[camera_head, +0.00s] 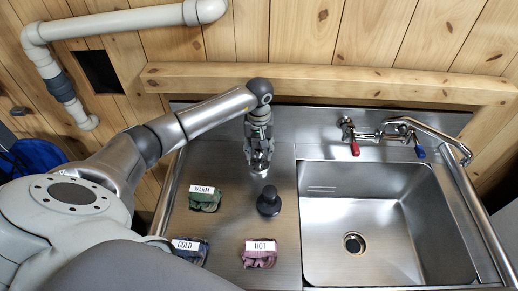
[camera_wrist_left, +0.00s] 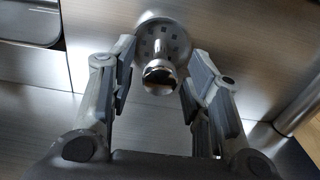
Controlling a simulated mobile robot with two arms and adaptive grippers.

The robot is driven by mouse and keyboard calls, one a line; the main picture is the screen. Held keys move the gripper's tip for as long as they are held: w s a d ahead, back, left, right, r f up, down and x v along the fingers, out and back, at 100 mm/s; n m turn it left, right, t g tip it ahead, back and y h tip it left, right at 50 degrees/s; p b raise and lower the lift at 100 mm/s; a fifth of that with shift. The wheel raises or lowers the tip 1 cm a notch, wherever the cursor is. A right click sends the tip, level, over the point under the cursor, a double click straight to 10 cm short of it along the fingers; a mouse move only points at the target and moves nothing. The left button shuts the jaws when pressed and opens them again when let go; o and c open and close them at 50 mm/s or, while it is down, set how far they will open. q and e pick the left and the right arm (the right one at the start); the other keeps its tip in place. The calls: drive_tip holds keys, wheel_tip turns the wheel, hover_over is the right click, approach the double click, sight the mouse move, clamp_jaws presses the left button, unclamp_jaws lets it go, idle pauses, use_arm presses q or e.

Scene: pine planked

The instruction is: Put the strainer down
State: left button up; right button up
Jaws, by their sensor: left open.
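The strainer (camera_wrist_left: 146,43) is a round metal disc with small square holes and a shiny knob. In the left wrist view it lies at the top middle, with its knob pointing toward the camera. In the head view it shows only in small part below my fingers (camera_head: 260,167). My left gripper (camera_head: 260,148) is over the steel drainboard (camera_head: 228,238), left of the sink. In the wrist view my left gripper (camera_wrist_left: 158,78) is open, with one finger on each side of the knob and gaps showing. The strainer appears to rest on the drainboard. My right gripper is out of view.
The sink (camera_head: 330,212) with its drain (camera_head: 354,243) is on the right, below a tap (camera_head: 405,128). A black stopper-like object (camera_head: 268,202) stands close in front of my gripper. Cloths labelled WARM (camera_head: 206,202), COLD (camera_head: 190,254) and HOT (camera_head: 259,259) lie on the drainboard.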

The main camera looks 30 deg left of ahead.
use_arm(q)
drive_tip(key=shift+r, duration=0.2)
wheel_tip(320, 180, up, 12)
drive_tip(key=b, duration=0.4)
idle(0.5)
